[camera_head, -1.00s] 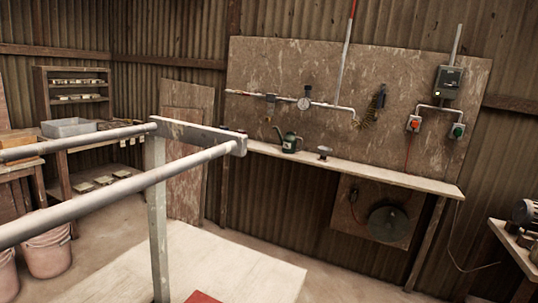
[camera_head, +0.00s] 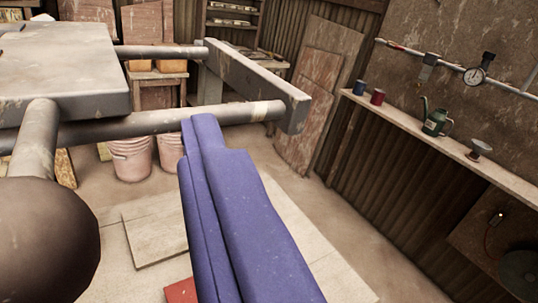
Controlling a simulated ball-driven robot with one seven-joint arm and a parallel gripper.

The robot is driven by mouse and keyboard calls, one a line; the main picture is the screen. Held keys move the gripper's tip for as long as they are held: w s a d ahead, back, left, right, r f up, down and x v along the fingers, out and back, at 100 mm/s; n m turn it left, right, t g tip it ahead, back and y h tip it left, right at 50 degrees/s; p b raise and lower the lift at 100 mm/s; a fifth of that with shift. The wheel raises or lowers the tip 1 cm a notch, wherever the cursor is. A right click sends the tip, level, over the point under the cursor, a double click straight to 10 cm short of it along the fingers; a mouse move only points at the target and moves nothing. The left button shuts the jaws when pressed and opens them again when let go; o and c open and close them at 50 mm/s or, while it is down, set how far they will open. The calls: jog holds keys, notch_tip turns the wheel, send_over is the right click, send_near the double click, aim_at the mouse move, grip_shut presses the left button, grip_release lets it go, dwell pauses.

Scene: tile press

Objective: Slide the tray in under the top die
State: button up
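A thick grey, worn slab (camera_head: 65,75) at the upper left sits by two round rails and looks like the tray, though I cannot be sure. The near rail (camera_head: 165,122) and the far rail (camera_head: 160,51) run right to a grey end bar (camera_head: 255,85). My gripper (camera_head: 200,120) shows as long blue-purple parts rising from the bottom; its tip overlaps the near rail in the picture. I cannot tell whether it touches the rail or how far apart its fingers are. The top die is not clearly in view.
A dark round knob (camera_head: 45,240) fills the lower left, with a grey bar (camera_head: 35,150) above it. Pink buckets (camera_head: 132,158) stand behind the rails. A wall shelf (camera_head: 455,145) with a green watering can (camera_head: 435,120) is at right.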

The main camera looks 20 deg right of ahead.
jog(key=shift+w+d, duration=0.15)
jog(key=shift+d, duration=0.3)
jog(key=s+d, duration=0.1)
jog(key=s, duration=0.8)
jog(key=shift+d, duration=0.15)
jog(key=shift+b, duration=0.35)
dwell(0.3)
